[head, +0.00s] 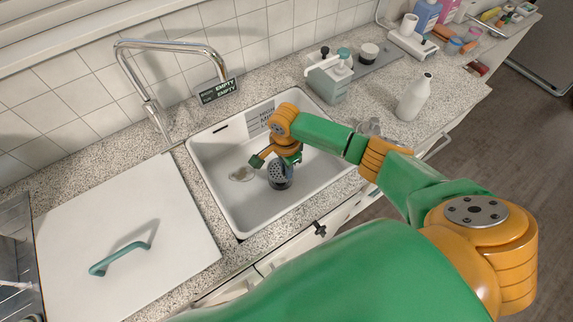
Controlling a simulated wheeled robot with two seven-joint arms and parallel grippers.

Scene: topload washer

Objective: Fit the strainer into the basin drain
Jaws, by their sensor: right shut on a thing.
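The white basin (222,205) is set into the speckled counter. My right gripper (284,163) reaches down into it and is shut on the strainer (277,172), a grey perforated disc. The strainer looks tilted, with its holed face towards the camera. A dark round shape (280,186), perhaps the drain, shows just below the strainer. I cannot tell whether the two touch. My left gripper is not in view.
A shiny patch (242,174) lies on the basin floor to the left. A chrome tap (150,95) stands behind the basin. A white lid with a green handle (120,258) covers the counter at left. A white bottle (414,97) and a soap dispenser (328,80) stand at right.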

